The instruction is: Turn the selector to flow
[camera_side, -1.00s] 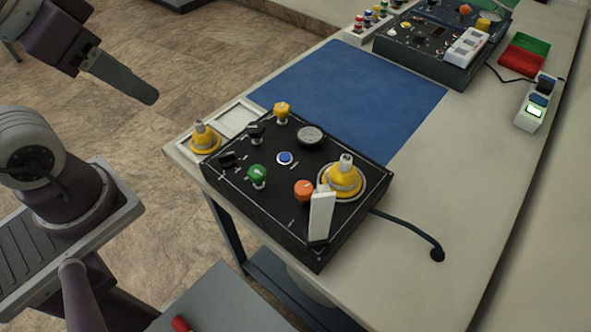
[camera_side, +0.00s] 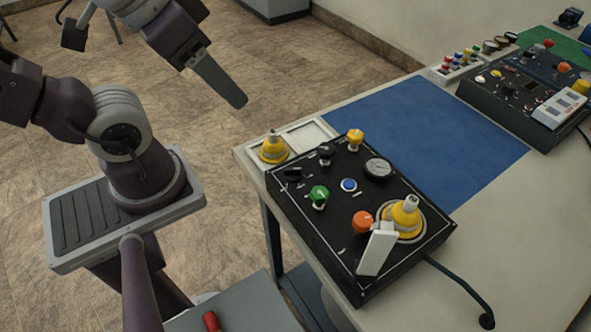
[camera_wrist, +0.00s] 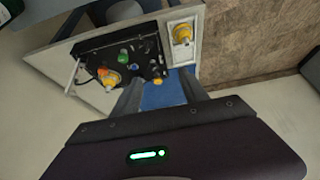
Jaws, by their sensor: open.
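A black control panel (camera_side: 335,235) lies on the near left of the table. It bears two dark knobs, one at the left edge (camera_side: 293,174) and one at the back (camera_side: 325,152), a green knob (camera_side: 319,196), an orange knob (camera_side: 362,221) and a yellow knob (camera_side: 355,138). I cannot read which is the selector. My gripper (camera_side: 240,100) is in the air left of the table, apart from the panel. Its fingers are open and empty in the wrist view (camera_wrist: 162,95), which also shows the panel (camera_wrist: 92,44) beyond them.
A yellow fitting (camera_side: 273,150) stands in a white tray (camera_side: 307,133) beside the panel. A white block (camera_side: 377,250) and another yellow fitting (camera_side: 404,218) rise from the panel's right end. A blue mat (camera_side: 430,125) lies clear behind it. A second console (camera_side: 510,105) stands farther back.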

